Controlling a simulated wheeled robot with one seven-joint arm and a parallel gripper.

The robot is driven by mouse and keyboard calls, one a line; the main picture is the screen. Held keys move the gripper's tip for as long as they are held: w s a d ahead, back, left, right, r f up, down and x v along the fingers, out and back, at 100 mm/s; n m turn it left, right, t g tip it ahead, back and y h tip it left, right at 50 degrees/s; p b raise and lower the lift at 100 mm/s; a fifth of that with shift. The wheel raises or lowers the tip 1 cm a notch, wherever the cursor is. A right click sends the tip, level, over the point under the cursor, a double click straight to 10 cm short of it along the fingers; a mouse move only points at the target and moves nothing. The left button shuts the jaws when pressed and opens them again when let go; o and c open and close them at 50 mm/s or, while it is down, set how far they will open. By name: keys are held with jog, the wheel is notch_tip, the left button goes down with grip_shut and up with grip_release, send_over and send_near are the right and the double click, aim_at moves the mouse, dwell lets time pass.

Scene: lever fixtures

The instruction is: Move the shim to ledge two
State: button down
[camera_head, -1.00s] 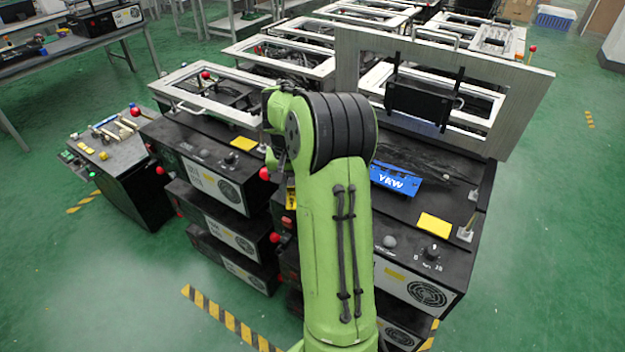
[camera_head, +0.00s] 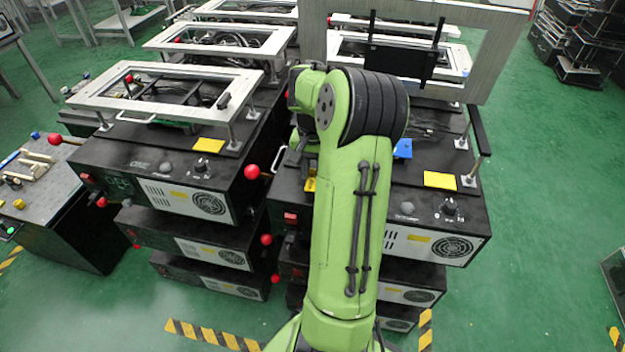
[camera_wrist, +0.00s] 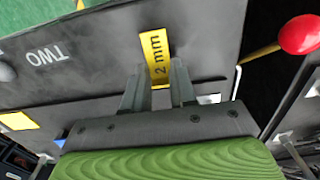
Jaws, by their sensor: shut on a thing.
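The shim (camera_wrist: 155,55) is a yellow strip marked "2 mm" in the wrist view. My gripper (camera_wrist: 158,82) is shut on its lower end, with a finger on each side. The shim lies over or against a dark panel (camera_wrist: 95,72); I cannot tell whether they touch. The panel bears the word "TWO" (camera_wrist: 47,57), upside down, left of the shim. In the head view a small yellow piece (camera_head: 310,184), likely the shim, shows just left of my arm. My arm hides most of the gripper there.
A red-knobbed lever (camera_wrist: 301,35) is at the upper right of the wrist view. In the head view, another red knob (camera_head: 252,172) is left of my arm. Black machine stacks (camera_head: 185,245) stand close on both sides. A blue plate (camera_head: 403,148) is partly hidden. Green floor is open at right.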

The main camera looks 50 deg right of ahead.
jog(key=shift+f, duration=0.95)
jog(key=shift+r, duration=0.15)
jog(key=c, duration=1.4)
grip_release()
jog(key=o, duration=0.5)
